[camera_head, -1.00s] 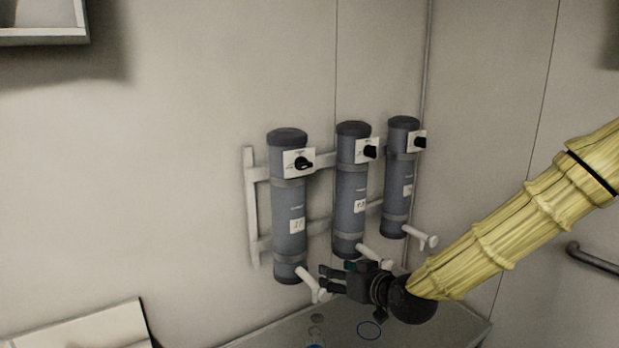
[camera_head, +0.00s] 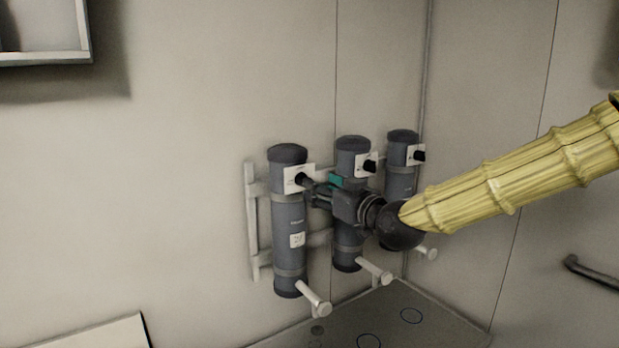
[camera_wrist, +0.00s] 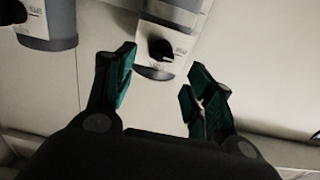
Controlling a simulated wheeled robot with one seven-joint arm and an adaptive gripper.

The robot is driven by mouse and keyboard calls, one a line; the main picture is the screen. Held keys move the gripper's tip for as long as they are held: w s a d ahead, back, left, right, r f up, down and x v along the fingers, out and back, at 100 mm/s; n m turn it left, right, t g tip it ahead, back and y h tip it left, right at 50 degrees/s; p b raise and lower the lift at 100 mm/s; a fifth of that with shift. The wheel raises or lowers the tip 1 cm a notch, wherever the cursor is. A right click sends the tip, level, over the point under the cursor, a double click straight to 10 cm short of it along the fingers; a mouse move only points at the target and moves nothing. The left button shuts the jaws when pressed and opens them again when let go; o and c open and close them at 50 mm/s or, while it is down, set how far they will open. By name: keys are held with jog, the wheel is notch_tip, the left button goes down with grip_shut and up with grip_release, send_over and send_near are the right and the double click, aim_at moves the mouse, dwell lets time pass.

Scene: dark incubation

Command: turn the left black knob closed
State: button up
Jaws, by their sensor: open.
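The left black knob (camera_head: 302,180) sits on a white plate (camera_head: 291,186) near the top of the left grey cylinder (camera_head: 290,225). My gripper (camera_head: 314,190) is just right of this knob in the head view, its fingers pointing at it. In the wrist view the knob (camera_wrist: 160,50) shows beyond and between the two open green-lined fingertips (camera_wrist: 160,66). The fingers do not appear to grip it. The knob's pointer direction is too dark to tell.
Two more grey cylinders with black knobs (camera_head: 369,166) (camera_head: 418,155) hang on the same wall rack to the right. My gripper partly covers the middle one. White spouts (camera_head: 314,298) stick out below.

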jog(key=p+x, duration=0.2)
jog(key=x, duration=0.4)
dwell(0.3)
jog(key=c, duration=1)
